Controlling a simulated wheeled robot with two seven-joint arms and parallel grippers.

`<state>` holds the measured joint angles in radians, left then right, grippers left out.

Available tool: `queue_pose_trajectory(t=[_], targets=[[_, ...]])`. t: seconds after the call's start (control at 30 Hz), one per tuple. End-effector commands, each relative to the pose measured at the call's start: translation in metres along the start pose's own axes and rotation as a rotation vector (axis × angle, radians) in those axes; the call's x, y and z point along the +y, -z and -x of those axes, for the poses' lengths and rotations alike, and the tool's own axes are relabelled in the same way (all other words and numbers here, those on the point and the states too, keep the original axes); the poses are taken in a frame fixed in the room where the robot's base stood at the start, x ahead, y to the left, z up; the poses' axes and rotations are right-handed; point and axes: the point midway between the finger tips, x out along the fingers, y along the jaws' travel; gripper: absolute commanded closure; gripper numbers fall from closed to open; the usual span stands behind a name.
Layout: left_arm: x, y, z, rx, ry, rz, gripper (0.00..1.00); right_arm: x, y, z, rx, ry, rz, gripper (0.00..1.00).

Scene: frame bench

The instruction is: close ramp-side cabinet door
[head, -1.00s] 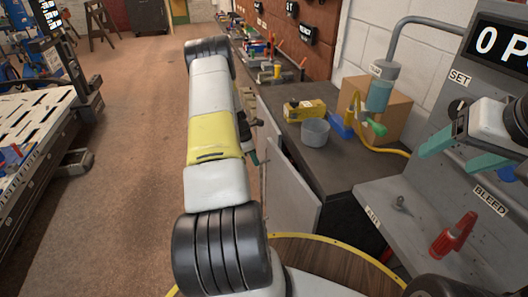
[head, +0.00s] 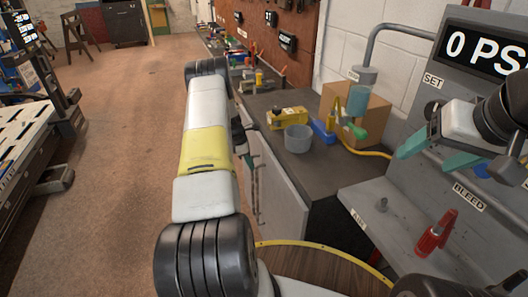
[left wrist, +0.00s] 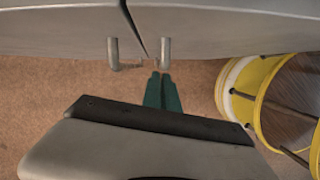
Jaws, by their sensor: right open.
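The pale grey cabinet door (head: 278,182) is under the dark workbench, right of my left arm in the head view. Its top edge lies close along the bench front. In the left wrist view two door faces meet at the top, the left door (left wrist: 60,32) and the right door (left wrist: 235,35), with a thin dark wedge-shaped gap between them. Each has a short metal handle. My left gripper (left wrist: 161,78) has its teal fingers together just below the right handle; contact is unclear. The forearm mostly hides it in the head view. My right gripper (head: 432,153) is open and empty by the gauge panel.
The workbench (head: 262,103) holds a yellow box (head: 287,118), a grey tub (head: 298,138) and a cardboard box (head: 376,116). Brown floor left of my arm is clear up to the perforated ramp (head: 22,133).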

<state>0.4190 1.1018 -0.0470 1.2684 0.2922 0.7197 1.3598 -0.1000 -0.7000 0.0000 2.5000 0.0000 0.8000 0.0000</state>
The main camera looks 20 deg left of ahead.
Motion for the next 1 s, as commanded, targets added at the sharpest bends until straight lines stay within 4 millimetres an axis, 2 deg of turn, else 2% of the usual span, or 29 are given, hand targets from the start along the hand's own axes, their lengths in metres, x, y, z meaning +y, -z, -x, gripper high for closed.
queue_pose_trajectory(t=[0.03, 0.07, 0.27, 0.5, 0.7, 1.0], targets=[[-0.003, -0.009, -0.002, -0.014, 0.006, -0.005, 1.00, 0.000, 0.000, 0.000, 0.000, 0.000, 0.000, 0.31], [-0.003, -0.007, -0.001, -0.014, 0.006, -0.005, 1.00, 0.000, 0.000, 0.000, 0.000, 0.000, 0.000, 0.31], [-0.005, 0.020, 0.015, -0.004, 0.001, -0.004, 1.00, 0.000, 0.000, 0.000, 0.000, 0.000, 0.000, 0.31], [-0.005, 0.022, 0.073, -0.001, -0.002, -0.007, 1.00, 0.000, 0.000, 0.000, 0.000, 0.000, 0.000, 0.31], [-0.005, 0.023, 0.104, 0.000, -0.001, -0.006, 1.00, 0.000, 0.000, 0.000, 0.000, 0.000, 0.000, 0.31], [-0.006, 0.021, 0.119, 0.000, -0.001, -0.014, 1.00, 0.000, 0.000, 0.000, 0.000, 0.000, 0.000, 0.31]])
